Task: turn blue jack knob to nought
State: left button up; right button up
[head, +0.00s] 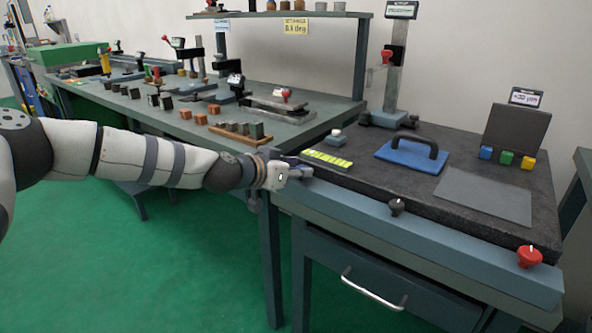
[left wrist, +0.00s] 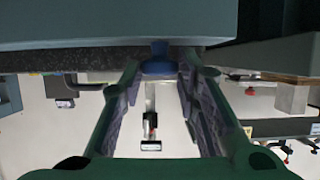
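The blue jack knob (left wrist: 159,62) shows in the left wrist view at the edge of the dark slab, between the tips of my left gripper (left wrist: 160,72). The fingers stand apart, one on each side of the knob. I cannot tell whether they touch it. In the head view my left gripper (head: 296,172) is at the left front corner of the granite plate (head: 360,185). There the knob cannot be made out behind the gripper. Its pointer and scale cannot be read. My right gripper is not in view.
A black knob (head: 397,206) and a red knob (head: 529,257) sit along the plate's front edge. A yellow-green level strip (head: 327,159) lies close to my left gripper. A blue block with a handle (head: 412,155) stands farther back. A drawer handle (head: 373,290) projects below.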

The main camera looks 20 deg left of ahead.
pick_arm(q)
jog(key=shift+r, duration=0.1)
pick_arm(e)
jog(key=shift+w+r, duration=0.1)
